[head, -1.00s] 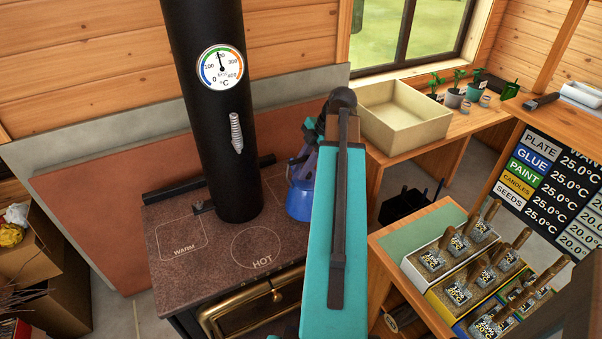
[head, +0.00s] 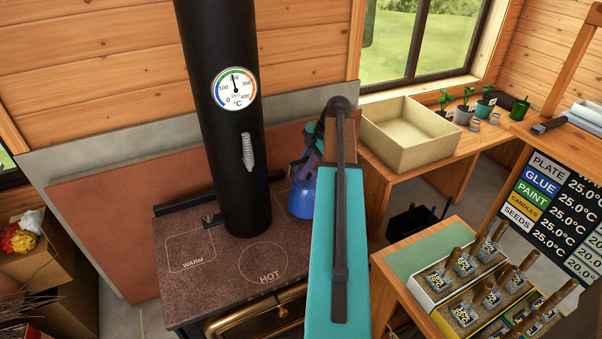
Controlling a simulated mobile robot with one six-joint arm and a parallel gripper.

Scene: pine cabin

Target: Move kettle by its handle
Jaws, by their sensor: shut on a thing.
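The blue kettle (head: 301,197) is at the back right of the stove top (head: 205,262), right of the black flue pipe. My teal arm hides its right side. My gripper (head: 304,166) is above the kettle, partly hidden behind my arm, and is shut at the dark handle on top. The kettle looks upright. I cannot tell whether its base touches the stove or hangs just above it.
The black flue pipe (head: 222,130) with a gauge rises left of the kettle. The plates marked WARM (head: 190,250) and HOT (head: 268,262) are bare. A cream box (head: 405,140) and potted seedlings stand on the bench at right. A rack of wood-handled tools (head: 480,285) stands at front right.

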